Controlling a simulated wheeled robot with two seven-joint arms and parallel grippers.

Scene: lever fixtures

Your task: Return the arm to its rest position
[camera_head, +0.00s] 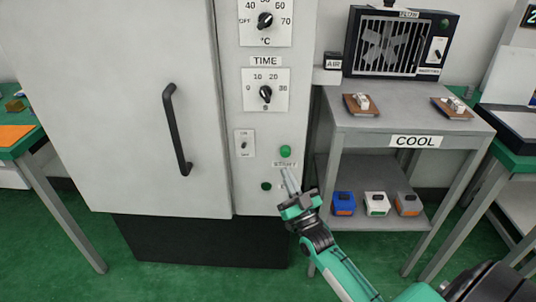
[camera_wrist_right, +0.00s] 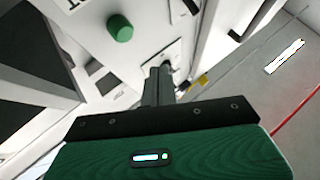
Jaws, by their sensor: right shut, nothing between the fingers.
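My right arm reaches in from the bottom right in the head view. Its gripper (camera_head: 287,177) is shut and empty. Its fingertips are just below the green START button (camera_head: 285,151) on the oven's (camera_head: 150,90) control panel, and I cannot tell whether they touch the panel. In the right wrist view the shut fingers (camera_wrist_right: 160,75) point toward the panel, with a green button (camera_wrist_right: 120,28) up and to the left of them. The arm and gripper cover part of the panel's lower labels. My left gripper is not in view.
Right of the oven stands a grey COOL table (camera_head: 405,125) with a fan unit (camera_head: 392,45) and two small trays (camera_head: 360,106). Its lower shelf holds blue, white and grey boxes (camera_head: 343,203). The oven door with its black handle (camera_head: 177,130) is closed. Green floor lies open in front.

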